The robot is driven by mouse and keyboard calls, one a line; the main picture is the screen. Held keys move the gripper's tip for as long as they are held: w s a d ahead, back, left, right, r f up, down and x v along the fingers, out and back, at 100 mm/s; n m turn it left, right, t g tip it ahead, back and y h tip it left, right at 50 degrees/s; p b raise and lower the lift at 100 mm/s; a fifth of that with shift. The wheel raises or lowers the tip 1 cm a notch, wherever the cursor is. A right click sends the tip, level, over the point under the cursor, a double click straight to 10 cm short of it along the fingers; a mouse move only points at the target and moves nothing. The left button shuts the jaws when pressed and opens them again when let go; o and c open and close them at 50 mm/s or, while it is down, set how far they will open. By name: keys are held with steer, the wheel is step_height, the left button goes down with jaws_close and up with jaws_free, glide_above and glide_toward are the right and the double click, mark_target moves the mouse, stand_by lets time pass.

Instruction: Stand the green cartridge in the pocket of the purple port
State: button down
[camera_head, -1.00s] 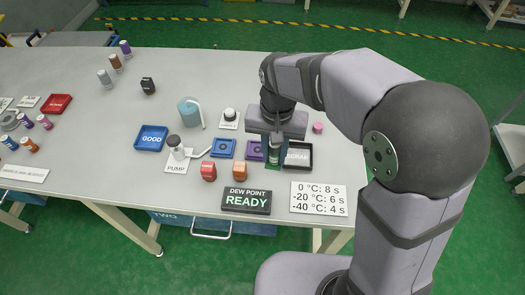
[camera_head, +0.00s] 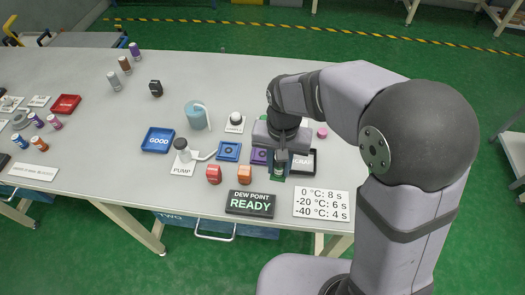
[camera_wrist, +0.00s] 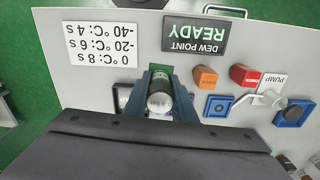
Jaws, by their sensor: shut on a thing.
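My gripper (camera_head: 279,172) is shut on the green cartridge (camera_head: 279,168) and holds it roughly upright, between the purple port and the black tray in the head view. In the wrist view the cartridge (camera_wrist: 160,100) shows its pale round end between the two fingers (camera_wrist: 160,88). The purple port (camera_head: 258,156) lies flat on the table just left of my gripper and is partly covered by it. I cannot tell how high the cartridge's lower end is above the table.
The black scrap tray (camera_head: 303,160) is close on the right of my gripper. A blue port (camera_head: 228,151) lies left of the purple one. Orange (camera_head: 244,174) and red (camera_head: 213,174) blocks, the dew point sign (camera_head: 250,203) and a times card (camera_head: 321,205) lie in front.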

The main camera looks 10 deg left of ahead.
steer(key=w+a+n+p, duration=0.1)
steer(key=w+a, duration=0.2)
steer(key=w, duration=0.2)
step_height(320, 180, up, 3)
steer(key=m, duration=3.6)
glide_above(262, 154)
steer(key=shift+r, duration=0.2)
steer(key=shift+f+p, duration=1.15)
steer(key=shift+f, duration=3.85)
steer(key=shift+f, duration=0.1)
steer(key=c, duration=1.5)
jaws_free()
